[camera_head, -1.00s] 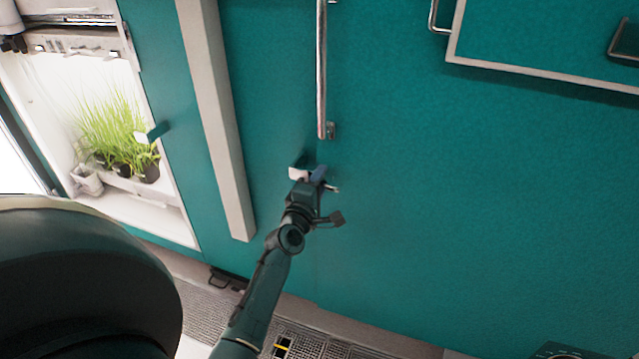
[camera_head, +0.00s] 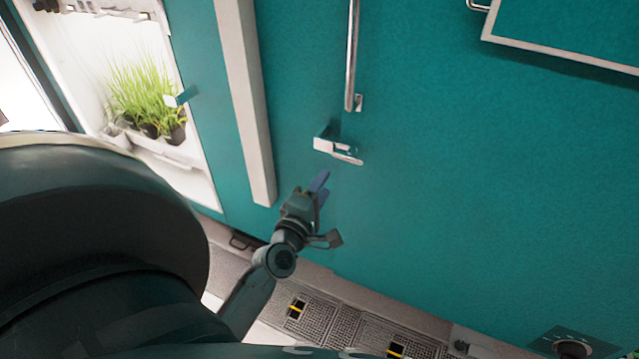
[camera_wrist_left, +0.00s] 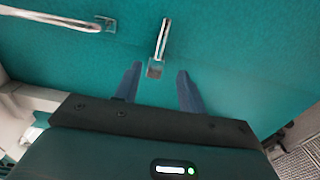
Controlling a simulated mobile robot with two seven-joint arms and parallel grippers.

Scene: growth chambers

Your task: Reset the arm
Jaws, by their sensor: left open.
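My left gripper (camera_head: 320,186) is below the small metal door handle (camera_head: 338,148) on the teal wall, apart from it. In the left wrist view my left gripper (camera_wrist_left: 156,88) shows its two blue fingers spread, with nothing held between them. The metal handle (camera_wrist_left: 161,45) stands beyond the fingertips there, with its near end in line with the gap. My left arm (camera_head: 262,290) is bent and reaches up from the bottom of the head view. My right gripper does not show.
A long vertical metal bar (camera_head: 352,60) is fixed above the handle. A beige post (camera_head: 245,100) runs down the wall at the left. Green plants (camera_head: 145,95) stand in a lit chamber at the far left. Grating (camera_head: 320,318) covers the floor below. The wall to the right is mostly clear.

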